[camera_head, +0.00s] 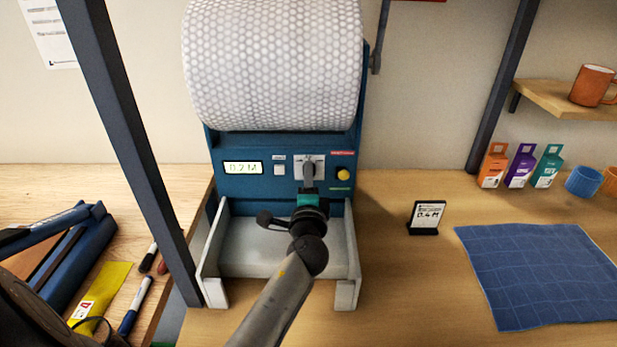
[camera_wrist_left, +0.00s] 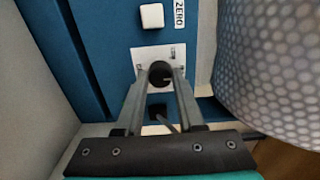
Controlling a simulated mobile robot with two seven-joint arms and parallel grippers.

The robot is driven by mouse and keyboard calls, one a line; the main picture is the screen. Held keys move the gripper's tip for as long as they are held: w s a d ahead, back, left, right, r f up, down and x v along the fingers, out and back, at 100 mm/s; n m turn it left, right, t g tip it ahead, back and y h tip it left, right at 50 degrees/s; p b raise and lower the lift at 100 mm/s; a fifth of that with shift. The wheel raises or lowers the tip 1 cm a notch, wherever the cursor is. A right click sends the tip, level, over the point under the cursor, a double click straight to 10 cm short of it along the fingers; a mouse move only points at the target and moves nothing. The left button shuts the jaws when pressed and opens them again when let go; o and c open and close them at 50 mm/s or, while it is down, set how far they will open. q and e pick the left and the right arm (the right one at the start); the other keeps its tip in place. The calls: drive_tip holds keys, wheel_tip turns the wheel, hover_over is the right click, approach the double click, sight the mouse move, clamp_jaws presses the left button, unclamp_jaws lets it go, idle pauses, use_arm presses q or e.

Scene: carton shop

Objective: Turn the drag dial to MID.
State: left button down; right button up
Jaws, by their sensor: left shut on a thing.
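The drag dial (camera_wrist_left: 160,73) is a dark round knob on a white plate on the blue dispenser front. Its pointer setting cannot be read. My left gripper (camera_wrist_left: 160,80) has its two fingers on either side of the knob and is shut on it. In the head view my left gripper (camera_head: 308,176) reaches the white dial plate (camera_head: 299,160) from below and hides most of the knob. My right gripper is not in view.
A bubble-wrap roll (camera_head: 272,65) sits above the panel. The display (camera_head: 243,168) seems to read 0.2 M. Beside the dial are a white button (camera_head: 280,170) and a yellow button (camera_head: 343,175).

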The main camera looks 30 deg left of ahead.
use_arm(q)
drive_tip(key=c, duration=0.5)
unclamp_jaws()
drive_tip(key=shift+s, duration=0.1)
drive_tip(key=shift+b+v, duration=0.9)
drive_tip(key=shift+v, duration=6.65)
drive_tip(key=shift+a, duration=0.1)
